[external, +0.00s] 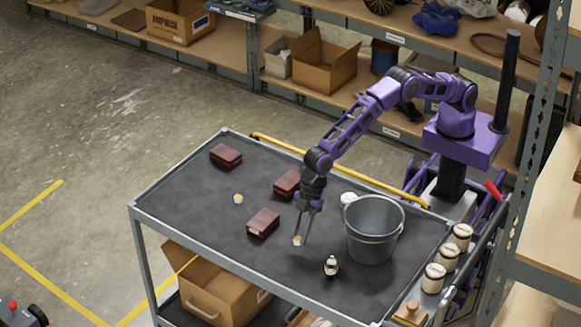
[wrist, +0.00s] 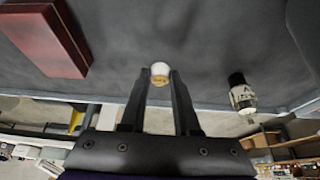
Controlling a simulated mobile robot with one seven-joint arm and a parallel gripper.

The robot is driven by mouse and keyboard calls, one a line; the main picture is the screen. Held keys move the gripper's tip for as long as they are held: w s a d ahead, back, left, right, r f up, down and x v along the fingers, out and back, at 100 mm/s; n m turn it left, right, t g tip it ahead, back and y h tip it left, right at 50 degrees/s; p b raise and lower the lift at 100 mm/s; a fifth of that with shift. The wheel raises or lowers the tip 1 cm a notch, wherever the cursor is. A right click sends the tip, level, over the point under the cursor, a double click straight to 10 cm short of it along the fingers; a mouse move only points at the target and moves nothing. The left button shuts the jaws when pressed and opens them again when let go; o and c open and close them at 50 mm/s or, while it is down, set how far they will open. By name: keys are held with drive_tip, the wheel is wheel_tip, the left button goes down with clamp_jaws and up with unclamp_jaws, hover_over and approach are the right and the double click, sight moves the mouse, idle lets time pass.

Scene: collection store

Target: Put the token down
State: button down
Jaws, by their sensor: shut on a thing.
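My gripper (external: 299,238) reaches down over the front middle of the dark cart top (external: 185,196). Its two fingers are shut on a small round token (external: 297,241), pale with a tan part. In the wrist view the token (wrist: 160,73) sits between the fingertips (wrist: 160,76). I cannot tell whether the token touches the cart top or hangs just above it. A similar small pale round piece (external: 238,199) lies farther left on the cart top.
A grey bucket (external: 372,240) stands right of my gripper, with a white object (external: 348,198) behind it. A small dark-and-white bottle (external: 331,267) stands in front. Three dark red boxes (external: 263,223) lie to the left. Lidded jars (external: 434,278) line the right end. The left front is clear.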

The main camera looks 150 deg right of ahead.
sight(372, 233)
wheel_tip(372, 233, up, 19)
drive_tip(key=s+a+m+h+p, duration=0.1)
drive_tip(key=s+a+m, duration=0.1)
drive_tip(key=s+a, duration=0.5)
drive_tip(key=s+a+m+p, duration=0.1)
drive_tip(key=s+a, duration=0.2)
drive_tip(key=a, duration=0.7)
drive_tip(key=f, duration=1.7)
drive_tip(key=shift+s+f+b, duration=0.1)
drive_tip(key=shift+s+b, duration=0.1)
drive_tip(key=shift+b, duration=0.1)
drive_tip(key=shift+f, duration=2.15)
drive_tip(key=shift+f, duration=0.2)
drive_tip(key=c, duration=0.6)
unclamp_jaws()
drive_tip(key=shift+c, duration=0.2)
